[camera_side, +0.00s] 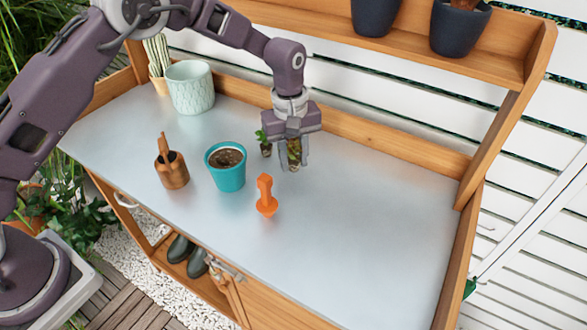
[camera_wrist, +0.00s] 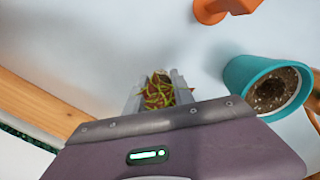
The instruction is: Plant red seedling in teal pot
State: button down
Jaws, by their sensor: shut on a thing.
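The teal pot (camera_side: 228,178) stands upright on the grey bench top, filled with dark soil. It also shows at the right of the wrist view (camera_wrist: 250,75). My gripper (camera_side: 292,163) is behind and to the right of the pot, pointing down. It is shut on the red seedling (camera_side: 294,150), whose mixed red and green leaves show between the fingers in the wrist view (camera_wrist: 158,92). The fingers partly hide it, and I cannot tell whether its base touches the bench. A second, green seedling (camera_side: 264,142) stands just left of my gripper.
An orange tool (camera_side: 266,197) stands on the bench right of the teal pot. A copper watering can (camera_side: 171,170) is left of it. A pale patterned pot (camera_side: 190,88) stands at the back left. Dark pots (camera_side: 460,30) sit on the upper shelf. The bench's right side is clear.

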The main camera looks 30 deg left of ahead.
notch_tip(320, 180, up, 6)
jog(key=shift+a+f, duration=0.1)
jog(key=shift+a, duration=0.05)
jog(key=s+a+r, duration=0.5)
jog(key=s+a, duration=0.4)
jog(key=a, duration=0.3)
jog(key=shift+w+f, duration=0.15)
jog(key=shift+f, duration=1.5)
jog(key=shift+w+f, duration=0.15)
jog(key=shift+f, duration=1.5)
jog(key=shift+d+f, duration=0.1)
jog(key=shift+f, duration=0.3)
jog(key=c, duration=1)
grip_release()
jog(key=shift+r, duration=0.15)
jog(key=shift+r, duration=0.45)
